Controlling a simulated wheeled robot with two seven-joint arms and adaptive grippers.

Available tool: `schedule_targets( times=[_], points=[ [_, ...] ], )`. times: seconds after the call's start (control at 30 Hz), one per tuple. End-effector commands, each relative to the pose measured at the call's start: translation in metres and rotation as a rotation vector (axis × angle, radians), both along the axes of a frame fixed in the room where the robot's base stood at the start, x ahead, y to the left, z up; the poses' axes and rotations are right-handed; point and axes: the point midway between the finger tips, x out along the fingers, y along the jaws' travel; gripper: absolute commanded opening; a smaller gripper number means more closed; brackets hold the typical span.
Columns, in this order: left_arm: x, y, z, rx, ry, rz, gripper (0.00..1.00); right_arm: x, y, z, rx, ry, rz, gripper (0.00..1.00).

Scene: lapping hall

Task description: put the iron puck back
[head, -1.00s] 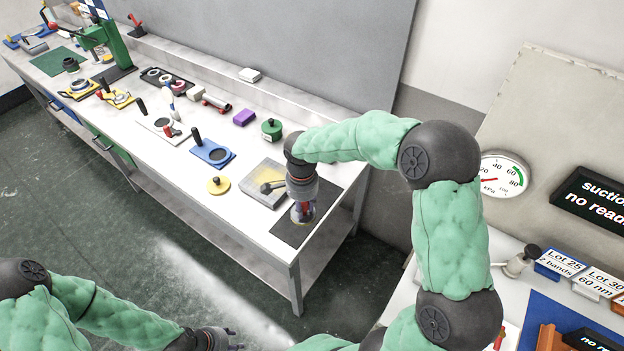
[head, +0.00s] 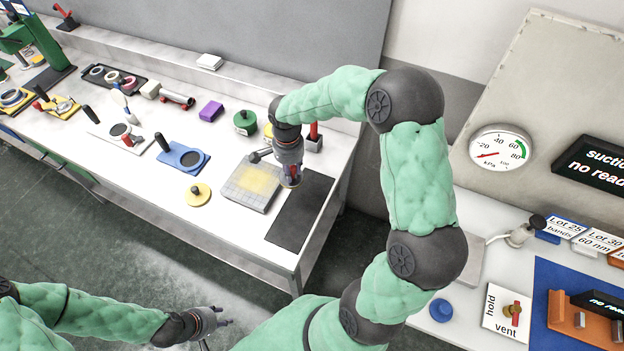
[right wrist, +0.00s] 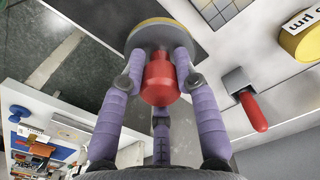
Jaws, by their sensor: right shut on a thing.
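My right gripper (head: 290,180) is shut on the red knob of a round puck (right wrist: 160,75). In the right wrist view the puck's disc, with a yellowish rim, is beyond the fingers, partly hidden by them and the knob. In the head view the gripper points down near the back end of a black mat (head: 300,215), beside a grey gridded plate with a yellow patch (head: 240,200). I cannot tell whether the puck touches anything. My left gripper (head: 222,318) is empty and looks open, low in front of the bench.
A yellow puck with a dark knob (head: 198,194), a blue fixture (head: 182,157), a green round piece (head: 244,122) and a purple block (head: 211,110) stand on the bench. A red-handled piece (head: 313,138) stands behind the gripper. Most of the black mat is clear.

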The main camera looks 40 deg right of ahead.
Motion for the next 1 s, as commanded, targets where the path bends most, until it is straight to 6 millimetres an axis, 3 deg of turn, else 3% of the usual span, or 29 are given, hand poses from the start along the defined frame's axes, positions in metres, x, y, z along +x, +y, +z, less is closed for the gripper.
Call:
schedule_targets(
  times=[0.1,0.4,0.67,0.9,1.0],
  points=[
    [0.0,0.0,-0.005,0.0,0.0,0.0,0.4,-0.004,-0.026,-0.013,0.0,0.001,-0.006,0.0],
    [0.0,0.0,-0.014,0.0,-0.001,0.0,0.4,-0.009,-0.06,-0.054,-0.001,0.0,-0.001,0.0],
    [0.0,0.0,-0.016,0.0,-0.001,0.0,0.4,-0.01,-0.069,-0.066,-0.001,-0.001,0.0,0.0],
    [0.0,0.0,-0.023,0.0,-0.001,0.0,0.4,-0.012,-0.073,-0.097,0.001,0.001,0.001,0.0],
    [0.0,0.0,-0.024,0.0,-0.001,0.0,0.4,-0.011,-0.073,-0.101,-0.001,-0.001,0.001,0.0]
  ],
)
